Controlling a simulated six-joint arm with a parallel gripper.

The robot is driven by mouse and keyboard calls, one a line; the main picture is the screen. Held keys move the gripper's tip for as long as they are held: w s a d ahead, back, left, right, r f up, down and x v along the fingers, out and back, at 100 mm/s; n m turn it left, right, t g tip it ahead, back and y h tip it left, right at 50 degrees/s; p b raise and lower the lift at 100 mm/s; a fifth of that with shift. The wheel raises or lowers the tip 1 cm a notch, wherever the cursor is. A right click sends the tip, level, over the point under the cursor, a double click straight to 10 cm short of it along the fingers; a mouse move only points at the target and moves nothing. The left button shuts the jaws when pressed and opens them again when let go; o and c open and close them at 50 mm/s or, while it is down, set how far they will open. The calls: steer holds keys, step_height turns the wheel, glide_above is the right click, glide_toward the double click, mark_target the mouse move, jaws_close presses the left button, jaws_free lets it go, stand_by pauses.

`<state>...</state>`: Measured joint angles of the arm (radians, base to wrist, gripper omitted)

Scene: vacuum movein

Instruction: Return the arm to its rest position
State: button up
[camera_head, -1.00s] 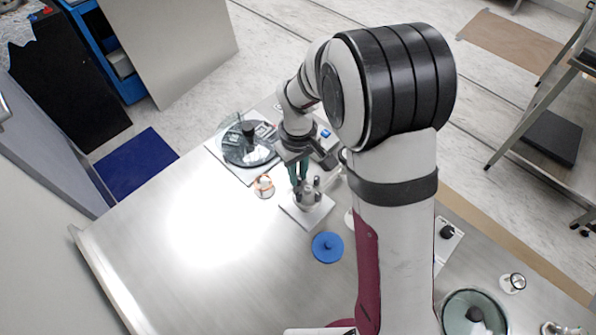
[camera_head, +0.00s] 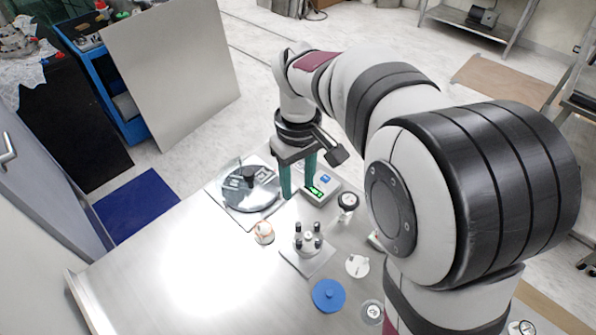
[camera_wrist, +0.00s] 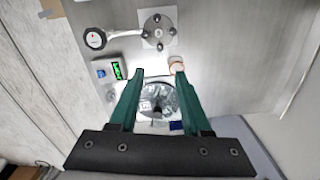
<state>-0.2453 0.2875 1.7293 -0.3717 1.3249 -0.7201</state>
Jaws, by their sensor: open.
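My gripper (camera_head: 298,176) has long green fingers that are spread apart with nothing between them. It hangs above the far part of the metal table, beside the scale with the green display (camera_head: 318,189). The grey holder with several upright posts (camera_head: 308,240) stands on a square plate nearer the camera, apart from my fingers. In the wrist view the open fingers (camera_wrist: 158,75) point toward the table, and the holder (camera_wrist: 159,32) is beyond the tips at the top. My arm reaches in from the right and hides part of the table.
A round glass dish with a dark knob (camera_head: 249,188) lies on a plate at the far left. A small orange-rimmed jar (camera_head: 264,233), a blue disc (camera_head: 328,295), a dial gauge (camera_head: 348,201) and a white disc (camera_head: 357,266) stand nearby. The table's left front (camera_head: 190,265) is clear.

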step_height(320, 180, up, 2)
steer(key=shift+r, duration=0.25)
steer(key=s+d+f+m, duration=0.1)
steer(key=s+m, duration=0.3)
steer(key=s, duration=0.4)
steer(key=s+d+m+y, duration=0.1)
steer(key=s+d+m, duration=0.2)
steer(key=s, duration=0.5)
steer(key=s+d+f+m, duration=0.1)
steer(key=s+m, duration=0.4)
steer(key=s, duration=0.3)
steer(key=shift+d+f+y, duration=0.35)
steer(key=shift+d+y, duration=0.05)
